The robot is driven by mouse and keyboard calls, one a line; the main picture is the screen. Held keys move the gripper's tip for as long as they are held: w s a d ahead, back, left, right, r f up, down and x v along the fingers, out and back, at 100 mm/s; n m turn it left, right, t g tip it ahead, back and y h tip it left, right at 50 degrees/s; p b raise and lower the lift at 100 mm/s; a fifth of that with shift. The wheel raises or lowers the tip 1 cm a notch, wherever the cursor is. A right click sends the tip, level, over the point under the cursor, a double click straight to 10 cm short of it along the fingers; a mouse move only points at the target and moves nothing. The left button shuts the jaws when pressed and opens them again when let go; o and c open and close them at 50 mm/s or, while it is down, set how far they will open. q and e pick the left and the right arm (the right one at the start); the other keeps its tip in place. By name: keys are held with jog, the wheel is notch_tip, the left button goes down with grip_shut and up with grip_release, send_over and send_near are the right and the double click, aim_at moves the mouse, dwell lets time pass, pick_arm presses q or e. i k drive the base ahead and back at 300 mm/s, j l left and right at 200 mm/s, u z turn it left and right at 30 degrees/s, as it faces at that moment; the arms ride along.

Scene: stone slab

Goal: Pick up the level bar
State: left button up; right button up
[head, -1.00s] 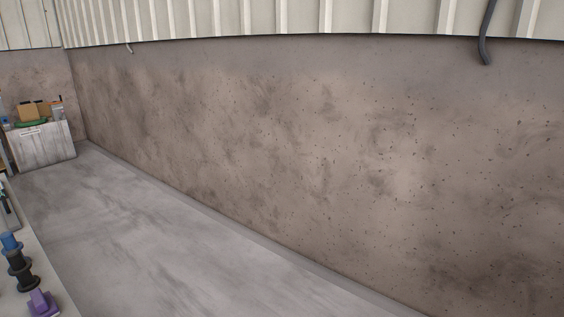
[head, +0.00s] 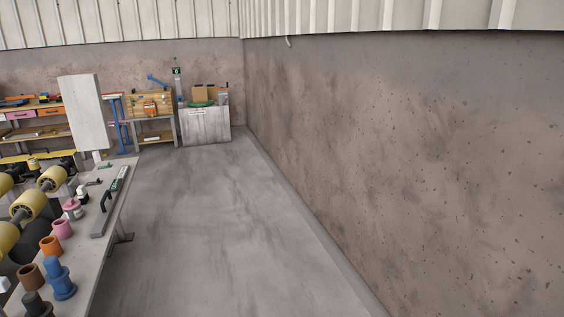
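A long dark bar with a greenish far end, which looks like the level bar (head: 109,204), lies along the right edge of the pale stone slab (head: 106,251) at the left of the head view. It is small in the picture, so its details are hard to tell. Nothing is seen touching it from above. Neither of my grippers shows in the head view.
Left of the bar stand a blue fitting (head: 60,280), an orange cup (head: 51,246), a pink cup (head: 62,229) and yellow rollers (head: 29,206). A white cabinet (head: 205,125) stands at the back. The grey floor (head: 210,220) right of the slab is clear.

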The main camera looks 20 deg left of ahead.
aim_at(108, 203)
jog(key=i+j+u, duration=0.2)
jog(key=i+u, duration=0.2)
jog(key=i, duration=0.15)
jog(key=i+u, duration=0.4)
jog(key=i, duration=0.15)
jog(key=i+l+u, duration=0.1)
jog(key=i+u, duration=0.3)
jog(key=i, duration=0.15)
